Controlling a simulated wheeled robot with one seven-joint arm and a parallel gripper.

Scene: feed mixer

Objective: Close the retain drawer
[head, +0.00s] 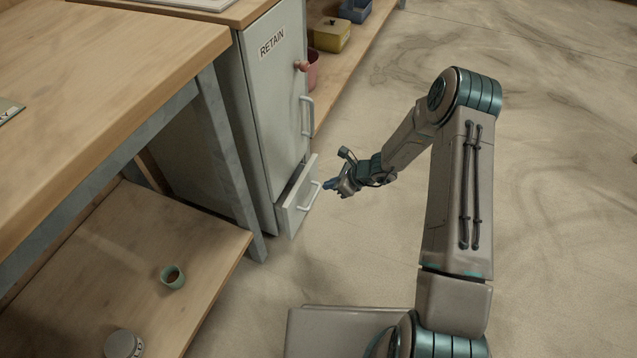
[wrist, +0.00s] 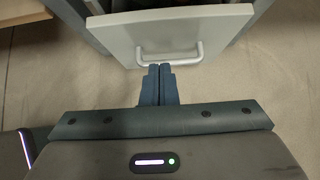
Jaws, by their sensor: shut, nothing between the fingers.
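The retain drawer (head: 299,200) is the low pale drawer at the bottom of the grey cabinet marked RETAIN (head: 272,90). It stands pulled out from the cabinet, and its inside shows dark behind the front in the wrist view (wrist: 182,28). Its front carries a light bar handle (head: 311,195), which also shows in the wrist view (wrist: 170,58). My gripper (head: 329,184) is just in front of the drawer, beside the handle. In the wrist view my gripper (wrist: 158,68) has its fingers together and empty, their tips close to the handle's lower edge. I cannot tell whether they touch it.
The floor (head: 560,130) on the right is clear.

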